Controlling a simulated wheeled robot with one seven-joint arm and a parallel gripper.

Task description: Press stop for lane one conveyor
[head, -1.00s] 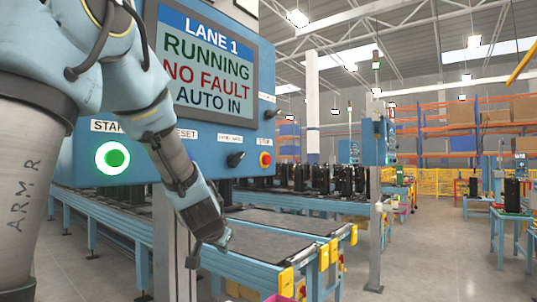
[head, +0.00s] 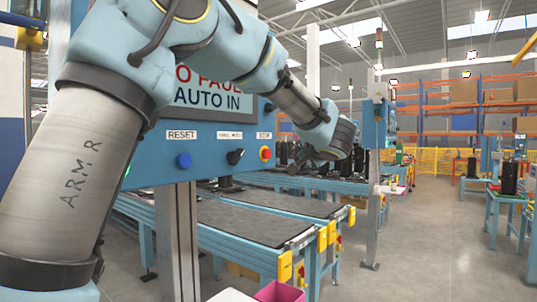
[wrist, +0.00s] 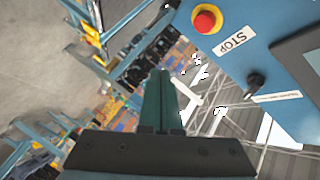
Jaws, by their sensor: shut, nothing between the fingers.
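The lane one panel (head: 150,160) is a blue box with a screen, partly hidden by my arm; "AUTO IN" is readable. Its stop button (head: 265,153) is red on a yellow base at the panel's right end, under a STOP label. In the wrist view the stop button (wrist: 207,18) is at the top, right of centre, beside its label (wrist: 233,40). My gripper (wrist: 165,76) is shut and empty. Its fingertips appear below and left of the button there, apart from it. In the head view my wrist is right of the panel, and the fingers are hard to make out.
A blue reset button (head: 184,160) and a black selector knob (head: 235,156) sit left of the stop button. Conveyors (head: 240,222) run below the panel. A post with another panel (head: 374,125) stands to the right. The floor (head: 430,240) at right is open.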

